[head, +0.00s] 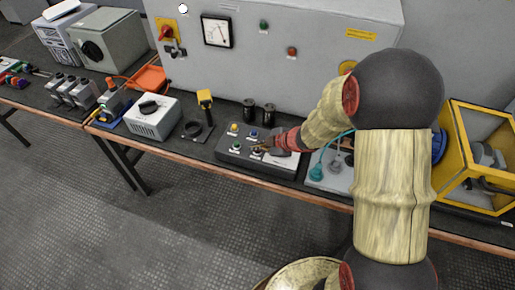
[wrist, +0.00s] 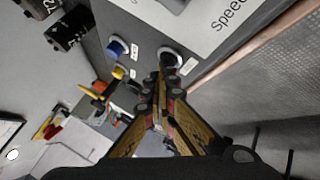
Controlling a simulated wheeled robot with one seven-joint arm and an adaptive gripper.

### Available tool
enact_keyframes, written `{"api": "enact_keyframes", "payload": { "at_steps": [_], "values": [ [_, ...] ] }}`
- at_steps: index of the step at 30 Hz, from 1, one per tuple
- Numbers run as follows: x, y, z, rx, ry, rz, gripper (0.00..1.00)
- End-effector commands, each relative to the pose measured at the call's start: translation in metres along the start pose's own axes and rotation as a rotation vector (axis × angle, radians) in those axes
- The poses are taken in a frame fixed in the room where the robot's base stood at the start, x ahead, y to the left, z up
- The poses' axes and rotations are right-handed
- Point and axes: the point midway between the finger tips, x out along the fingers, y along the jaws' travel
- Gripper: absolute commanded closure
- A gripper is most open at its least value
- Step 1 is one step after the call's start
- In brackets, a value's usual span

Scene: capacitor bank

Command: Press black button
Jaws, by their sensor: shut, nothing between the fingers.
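A dark button box (head: 228,154) lies on the bench, with yellow (head: 234,127), blue (head: 253,134), green (head: 236,147) and black (head: 257,151) buttons. In the wrist view, the black button (wrist: 171,58) sits in a pale round collar. The blue button (wrist: 117,47) and yellow button (wrist: 118,72) are to its left. My gripper (head: 266,147) is shut and empty, pointing at the box from the right. In the wrist view my gripper (wrist: 160,82) has its tips right beside the black button, partly overlapping its lower edge. I cannot tell whether they touch it.
Two dark cylinders (head: 258,112) stand behind the box. A grey cabinet with a dial (head: 217,31) rises at the back. A pale box with a black knob (head: 152,115) is to the left. A yellow-framed case (head: 470,150) is at the right. The bench's front edge (head: 215,171) is close.

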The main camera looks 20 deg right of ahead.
Motion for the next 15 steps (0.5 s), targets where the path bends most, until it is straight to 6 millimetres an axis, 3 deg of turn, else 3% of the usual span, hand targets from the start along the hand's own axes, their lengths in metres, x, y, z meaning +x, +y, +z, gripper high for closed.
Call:
{"api": "enact_keyframes", "payload": {
  "at_steps": [15],
  "values": [
    [-0.017, 0.012, -0.012, 0.001, 0.0, -0.001, 1.0]
  ]
}}
